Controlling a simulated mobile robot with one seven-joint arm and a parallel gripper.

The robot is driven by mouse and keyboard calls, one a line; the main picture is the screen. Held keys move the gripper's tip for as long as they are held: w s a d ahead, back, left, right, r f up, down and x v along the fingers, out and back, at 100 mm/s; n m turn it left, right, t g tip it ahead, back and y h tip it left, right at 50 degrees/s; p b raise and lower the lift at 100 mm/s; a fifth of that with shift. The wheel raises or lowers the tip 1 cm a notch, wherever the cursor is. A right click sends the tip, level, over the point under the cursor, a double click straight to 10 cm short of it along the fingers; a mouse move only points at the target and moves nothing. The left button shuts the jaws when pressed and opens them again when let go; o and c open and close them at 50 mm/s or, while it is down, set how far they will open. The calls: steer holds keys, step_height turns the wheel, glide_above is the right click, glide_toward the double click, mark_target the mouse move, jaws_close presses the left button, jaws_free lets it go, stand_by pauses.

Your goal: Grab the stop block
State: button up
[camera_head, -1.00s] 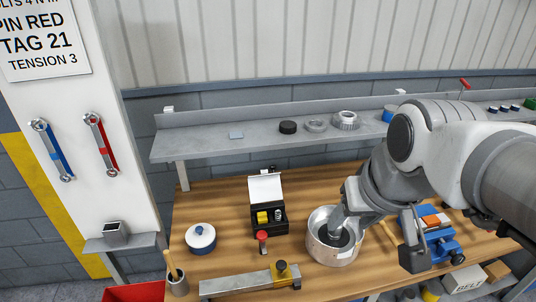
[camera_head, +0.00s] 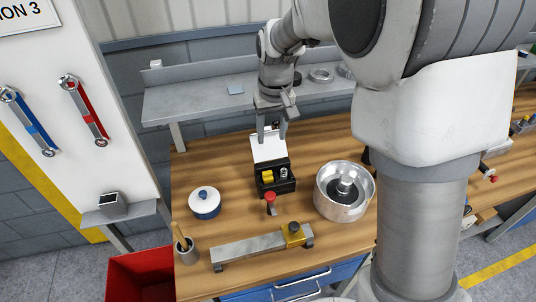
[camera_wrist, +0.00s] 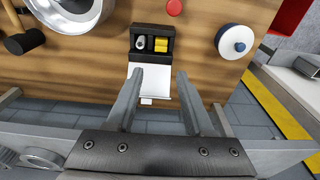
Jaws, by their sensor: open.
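No label marks the stop block. A yellow block (camera_head: 267,177) sits in the open black box (camera_head: 276,188), and a brass-coloured block with a dark knob (camera_head: 293,233) sits on a grey bar at the table's front. The black box also holds a small metal cylinder (camera_head: 284,174), and its white lid (camera_head: 268,148) stands up at the back. In the wrist view the yellow block (camera_wrist: 161,45) lies beyond the fingertips. My gripper (camera_head: 272,133) is open and empty, pointing down above the lid; its fingers (camera_wrist: 160,78) straddle the lid in the wrist view.
A red-topped peg (camera_head: 270,198) is just in front of the box. The grey shelf (camera_head: 200,101) runs behind. A red bin (camera_head: 140,276) is at the lower left.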

glide_above(268, 173)
steer(key=s, duration=0.1)
steer(key=f, duration=1.1)
steer(key=shift+s+d+p, duration=0.15)
steer(key=shift+d+p, duration=0.1)
steer(key=shift+p, duration=0.1)
steer(key=shift+w+a+f+p, duration=0.1)
steer(key=shift+w+f+p, duration=0.05)
steer(key=shift+f, duration=0.8)
steer(key=shift+w+a+f+p, duration=0.1)
steer(key=shift+w+f+p, duration=0.05)
steer(key=shift+f, duration=0.75)
steer(key=shift+w+a+f+p, duration=0.1)
steer(key=shift+w+f+p, duration=0.05)
steer(key=shift+f, duration=0.8)
jaws_close()
